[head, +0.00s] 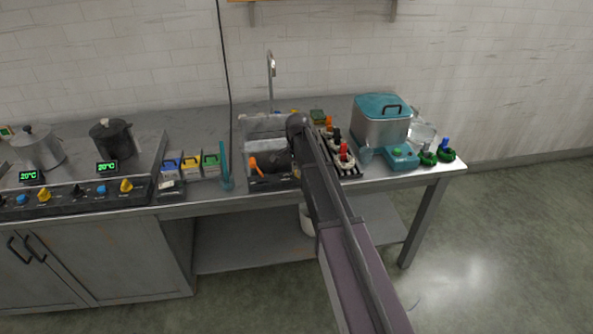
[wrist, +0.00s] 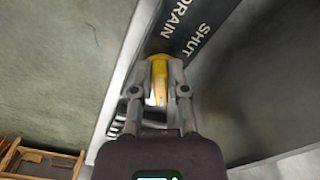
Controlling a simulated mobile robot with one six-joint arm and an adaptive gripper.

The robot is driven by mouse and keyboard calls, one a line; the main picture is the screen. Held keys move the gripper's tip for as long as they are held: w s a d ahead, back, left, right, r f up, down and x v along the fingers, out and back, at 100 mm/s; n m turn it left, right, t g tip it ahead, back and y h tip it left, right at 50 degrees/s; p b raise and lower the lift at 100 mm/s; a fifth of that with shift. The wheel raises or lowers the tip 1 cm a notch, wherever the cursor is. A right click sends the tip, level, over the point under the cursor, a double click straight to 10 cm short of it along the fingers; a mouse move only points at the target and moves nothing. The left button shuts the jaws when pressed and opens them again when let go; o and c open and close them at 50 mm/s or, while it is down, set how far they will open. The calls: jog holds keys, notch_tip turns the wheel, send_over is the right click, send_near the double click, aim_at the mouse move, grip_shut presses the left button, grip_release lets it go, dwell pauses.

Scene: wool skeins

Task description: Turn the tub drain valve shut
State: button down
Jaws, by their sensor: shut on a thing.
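In the wrist view, the yellow drain valve handle (wrist: 158,70) sits between the two grey fingers of my gripper (wrist: 158,92). The fingers are shut on it. A dark plate (wrist: 200,28) beside it carries the white words "DRAIN" and "SHUT"; the handle's far end lies close to this plate. I cannot tell the valve's exact setting. The valve cannot be made out clearly in that view.
A steel container with a teal lid (head: 381,119) stands to the right on the counter. A tap (head: 271,72) rises behind the basin. Several small coloured boxes (head: 192,164) and a teal upright piece (head: 225,168) stand to the left. Pots and knobs are farther left.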

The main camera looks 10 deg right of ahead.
jog(key=shift+s+n, duration=0.1)
jog(key=shift+n, duration=0.4)
jog(key=n, duration=0.5)
jog(key=shift+s+d+n, duration=0.25)
jog(key=shift+d+n, duration=0.05)
jog(key=shift+d, duration=0.05)
jog(key=n, duration=0.5)
jog(key=shift+s+d, duration=0.1)
jog(key=shift+d, duration=0.25)
jog(key=shift+n, duration=0.3)
jog(key=c, duration=0.6)
grip_release()
jog(key=shift+c, duration=0.2)
jog(key=shift+a+m, duration=0.1)
jog(key=shift+m, duration=0.4)
